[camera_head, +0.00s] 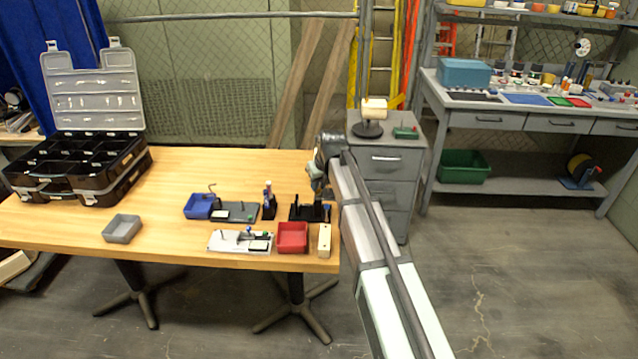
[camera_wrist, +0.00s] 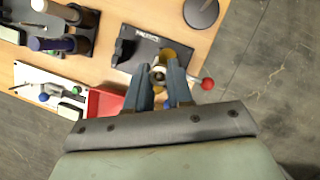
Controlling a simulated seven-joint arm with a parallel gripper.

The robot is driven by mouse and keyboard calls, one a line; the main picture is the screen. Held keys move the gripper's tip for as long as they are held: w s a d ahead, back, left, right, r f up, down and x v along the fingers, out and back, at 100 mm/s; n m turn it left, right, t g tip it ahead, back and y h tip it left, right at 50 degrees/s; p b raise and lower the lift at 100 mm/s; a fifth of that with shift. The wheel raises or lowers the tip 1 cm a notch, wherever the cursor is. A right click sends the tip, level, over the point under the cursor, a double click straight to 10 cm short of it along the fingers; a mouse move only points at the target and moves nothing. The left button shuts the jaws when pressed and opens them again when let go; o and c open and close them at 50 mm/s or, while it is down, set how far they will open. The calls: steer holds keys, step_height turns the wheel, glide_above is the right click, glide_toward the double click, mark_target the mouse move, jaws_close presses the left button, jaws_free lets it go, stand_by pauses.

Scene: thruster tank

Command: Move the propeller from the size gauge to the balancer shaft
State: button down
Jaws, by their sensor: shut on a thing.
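My gripper (camera_head: 318,191) is above the right end of the wooden table, over a black stand (camera_head: 300,213). In the wrist view my gripper (camera_wrist: 160,82) is shut on the propeller, a small brass-yellow piece (camera_wrist: 168,54) with a pale round hub between the fingertips. The black stand (camera_wrist: 148,40) lies right under it, with a pale label and an upright black block on its left. A red ball (camera_wrist: 208,83) shows just right of the fingers. Whether the propeller touches the stand or a shaft is unclear. I cannot tell for certain which fixture is the size gauge.
A red tray (camera_head: 292,238) and a cream block (camera_head: 324,241) stand in front of the stand. A white fixture plate (camera_head: 226,246), blue tray (camera_head: 196,207) and small dark rack (camera_head: 269,208) are to the left. A grey tray (camera_head: 122,229) and black toolbox (camera_head: 60,190) stand farther left.

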steer(key=shift+f, duration=0.55)
steer(key=c, duration=0.9)
jaws_free()
steer(key=shift+r, duration=0.1)
steer(key=shift+w+a+r+v, duration=0.1)
steer(key=shift+w+v, duration=0.05)
steer(key=shift+v, duration=2.75)
steer(key=shift+w+a+r+v, duration=0.1)
steer(key=shift+w+v, duration=0.1)
steer(key=shift+v, duration=2.7)
steer(key=shift+w+a+r+v, duration=0.1)
steer(key=shift+w+a+v, duration=0.05)
steer(key=shift+v, duration=2.75)
